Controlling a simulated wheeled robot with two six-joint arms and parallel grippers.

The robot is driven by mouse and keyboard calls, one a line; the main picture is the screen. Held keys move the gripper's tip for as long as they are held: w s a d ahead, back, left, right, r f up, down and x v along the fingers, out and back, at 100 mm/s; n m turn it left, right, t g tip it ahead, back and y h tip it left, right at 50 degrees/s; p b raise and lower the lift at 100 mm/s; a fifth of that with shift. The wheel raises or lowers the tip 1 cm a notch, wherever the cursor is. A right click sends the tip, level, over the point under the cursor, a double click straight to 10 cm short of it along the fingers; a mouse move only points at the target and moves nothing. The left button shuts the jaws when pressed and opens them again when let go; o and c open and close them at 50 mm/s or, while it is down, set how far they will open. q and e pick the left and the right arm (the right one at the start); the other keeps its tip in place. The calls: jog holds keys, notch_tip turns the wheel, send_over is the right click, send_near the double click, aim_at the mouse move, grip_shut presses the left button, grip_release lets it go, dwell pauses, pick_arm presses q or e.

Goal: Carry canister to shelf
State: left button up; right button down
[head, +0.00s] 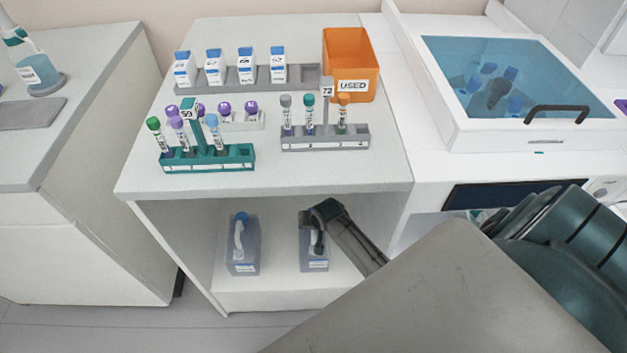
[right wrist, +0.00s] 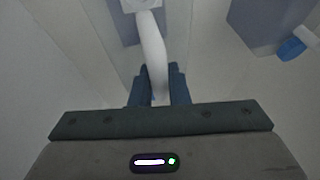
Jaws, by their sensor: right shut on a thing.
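A translucent grey-blue canister (head: 314,264) is in the open lower shelf (head: 275,298) of the bench, right of centre. My right gripper (head: 318,222) reaches in from the right and is shut on its handle, covering its top. In the right wrist view the white handle (right wrist: 153,50) runs between the gripper fingers (right wrist: 158,92). I cannot tell whether this canister rests on the shelf floor or hangs just above it. A second canister (head: 243,258) with a blue cap stands upright to its left, apart from it. My left gripper is not in view.
The bench top (head: 330,182) above carries a teal tube rack (head: 230,158), a grey tube rack (head: 325,142), white bottles and an orange bin (head: 350,60). A blue-lidded bath (head: 500,75) stands at right. Shelf floor between the canisters is clear.

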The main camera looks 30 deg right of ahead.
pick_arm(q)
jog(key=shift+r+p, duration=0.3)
pick_arm(e)
jog(key=shift+s+f, duration=0.1)
jog(key=shift+f, duration=0.55)
dwell(0.6)
jog(key=c, duration=1.3)
grip_release()
jog(key=shift+f, duration=0.1)
jog(key=shift+r, duration=0.2)
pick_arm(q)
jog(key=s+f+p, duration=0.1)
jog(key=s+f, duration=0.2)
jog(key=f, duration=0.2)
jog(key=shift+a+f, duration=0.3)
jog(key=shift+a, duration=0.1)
pick_arm(e)
jog(key=v, duration=1)
jog(key=shift+r, duration=0.25)
jog(key=shift+s, duration=0.15)
